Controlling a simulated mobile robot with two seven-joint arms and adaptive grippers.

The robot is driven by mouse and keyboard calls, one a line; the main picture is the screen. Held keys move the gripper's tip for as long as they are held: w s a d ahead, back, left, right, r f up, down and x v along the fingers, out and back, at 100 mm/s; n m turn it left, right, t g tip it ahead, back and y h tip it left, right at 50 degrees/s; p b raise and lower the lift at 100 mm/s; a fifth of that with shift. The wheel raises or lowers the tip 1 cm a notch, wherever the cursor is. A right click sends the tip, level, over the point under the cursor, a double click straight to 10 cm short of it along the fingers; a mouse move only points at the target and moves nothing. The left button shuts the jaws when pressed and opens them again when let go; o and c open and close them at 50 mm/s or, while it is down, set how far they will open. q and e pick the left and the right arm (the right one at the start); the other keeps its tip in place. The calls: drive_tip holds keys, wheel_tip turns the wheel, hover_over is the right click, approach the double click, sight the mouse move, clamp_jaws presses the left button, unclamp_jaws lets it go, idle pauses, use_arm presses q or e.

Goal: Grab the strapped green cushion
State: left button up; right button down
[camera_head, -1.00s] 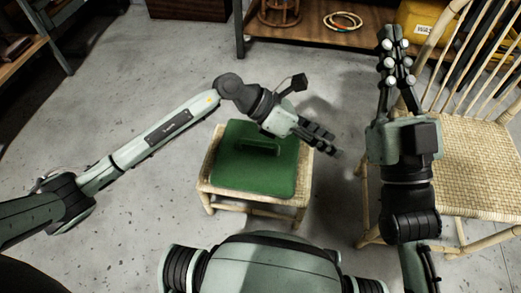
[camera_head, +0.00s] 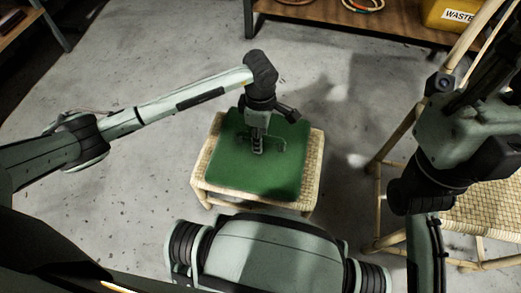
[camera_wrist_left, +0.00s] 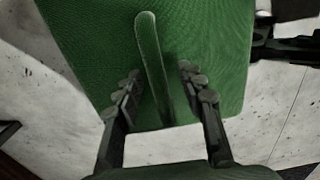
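The green cushion (camera_head: 283,170) lies flat on a low woven stool (camera_head: 313,182). Its green strap (camera_wrist_left: 153,62) stands up from the top as a raised loop. My left gripper (camera_head: 257,148) points down over the middle of the cushion, at the strap. In the left wrist view my left gripper (camera_wrist_left: 158,88) is open, with one finger on each side of the strap and gaps between.
A rattan chair (camera_head: 480,222) with a woven seat stands at the right, partly behind my right arm. A wooden shelf (camera_head: 310,14) and a yellow waste bin (camera_head: 450,14) are at the back. Grey floor (camera_head: 130,75) is clear left of the stool.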

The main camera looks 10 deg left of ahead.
use_arm(q)
drive_tip(key=shift+f, duration=0.15)
clamp_jaws()
idle(0.5)
